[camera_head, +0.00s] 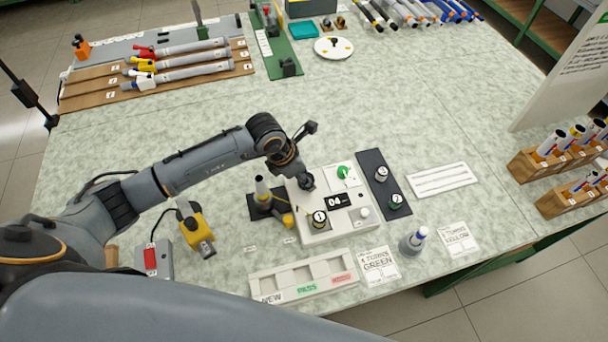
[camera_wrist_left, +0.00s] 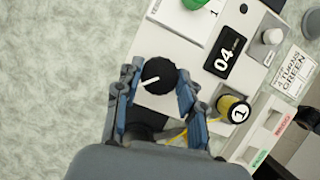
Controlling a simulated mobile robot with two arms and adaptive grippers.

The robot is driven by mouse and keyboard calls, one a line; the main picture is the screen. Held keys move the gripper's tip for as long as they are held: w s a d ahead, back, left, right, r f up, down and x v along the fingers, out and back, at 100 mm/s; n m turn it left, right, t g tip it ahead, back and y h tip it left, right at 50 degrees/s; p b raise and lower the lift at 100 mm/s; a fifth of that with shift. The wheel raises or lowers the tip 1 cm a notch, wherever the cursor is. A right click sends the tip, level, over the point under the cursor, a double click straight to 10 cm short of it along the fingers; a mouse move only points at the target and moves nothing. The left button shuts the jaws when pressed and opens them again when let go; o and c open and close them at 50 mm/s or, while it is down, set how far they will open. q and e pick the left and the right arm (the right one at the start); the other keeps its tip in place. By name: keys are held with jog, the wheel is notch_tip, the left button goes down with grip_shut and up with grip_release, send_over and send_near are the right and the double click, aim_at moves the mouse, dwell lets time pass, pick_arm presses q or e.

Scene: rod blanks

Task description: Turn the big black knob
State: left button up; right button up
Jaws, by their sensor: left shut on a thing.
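The big black knob (camera_wrist_left: 158,75), round with a white pointer line, sits on the left part of a white control box (camera_head: 345,220). My left gripper (camera_wrist_left: 156,82) has its fingers on both sides of the knob and is shut on it. In the head view, my left gripper (camera_head: 304,178) comes down on the box's far left corner and mostly hides the knob. The white pointer line slants up and to the right in the wrist view. The box's display (camera_wrist_left: 223,53) reads 04. My right gripper is not in view.
A yellow tool (camera_head: 198,230) and a sorting tray (camera_head: 303,277) lie nearby.

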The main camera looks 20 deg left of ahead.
pick_arm(q)
jog(key=shift+n, duration=0.8)
jog(key=o, duration=1.2)
jog(key=shift+c, duration=0.2)
jog(key=shift+r, duration=0.1)
jog(key=v, duration=1.1)
jog(key=shift+s+r, duration=0.35)
jog(key=shift+s, duration=0.1)
jog(key=shift+d+t, duration=0.1)
jog(key=shift+t, duration=0.2)
